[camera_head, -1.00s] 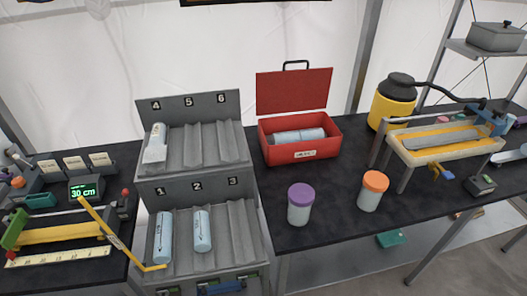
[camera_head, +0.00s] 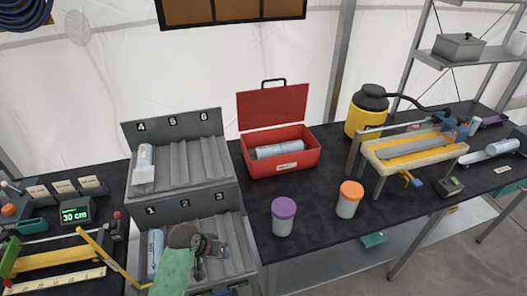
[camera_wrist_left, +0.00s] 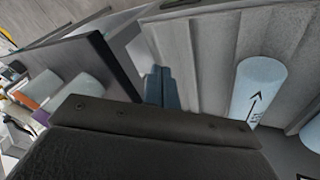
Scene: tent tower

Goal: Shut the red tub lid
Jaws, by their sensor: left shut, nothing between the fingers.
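The red tub (camera_head: 306,160) stands on the black table behind the purple-capped jar. Its red lid (camera_head: 272,107) is open, standing upright at the back with a black handle on top. Light blue cylinders lie inside the tub. My left gripper (camera_head: 217,247) is shut and empty over the lower tier of the grey rack, to the left of and nearer than the tub. Its closed fingers show in the left wrist view (camera_wrist_left: 160,86), with the rack's channels beside them. My right gripper is not in view.
The grey two-tier rack (camera_head: 178,201) holds several cylinders left of the tub. A purple-capped jar (camera_head: 283,217) and an orange-capped jar (camera_head: 348,200) stand in front of the tub. A yellow canister (camera_head: 365,113) is to its right. Table between tub and jars is clear.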

